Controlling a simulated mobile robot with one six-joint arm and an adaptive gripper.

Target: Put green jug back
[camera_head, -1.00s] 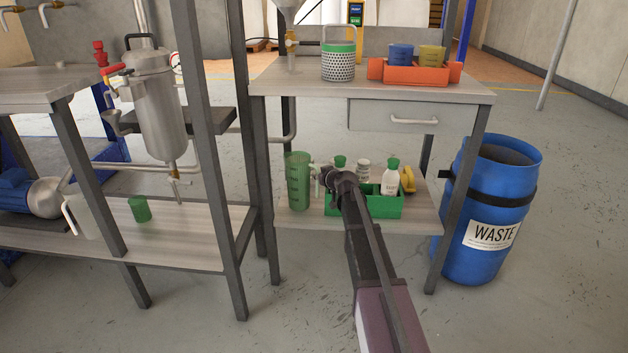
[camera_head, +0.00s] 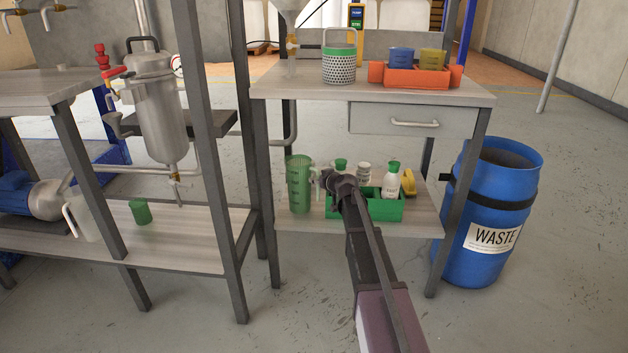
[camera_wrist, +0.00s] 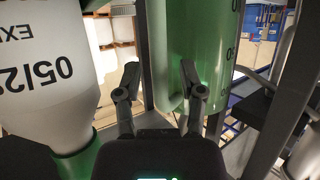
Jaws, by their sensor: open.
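The green jug (camera_head: 300,190) stands upright on the lower shelf (camera_head: 310,223) of the workbench, left of the green crate. Graduation marks show on its side. It also shows large and close in the wrist view (camera_wrist: 208,45). My gripper (camera_head: 324,182) reaches in from the right, at the jug's right side where its handle is. In the wrist view my gripper (camera_wrist: 162,86) has its two fingers apart, with the jug's edge beyond and between them. I cannot tell whether a finger touches the jug.
The green crate (camera_head: 385,210) holds white bottles with green caps (camera_head: 392,183), close beside my gripper; a bottle fills the wrist view's left (camera_wrist: 45,65). A yellow item (camera_head: 408,183) stands behind. A blue waste drum (camera_head: 490,210) is to the right. Bench legs flank the shelf.

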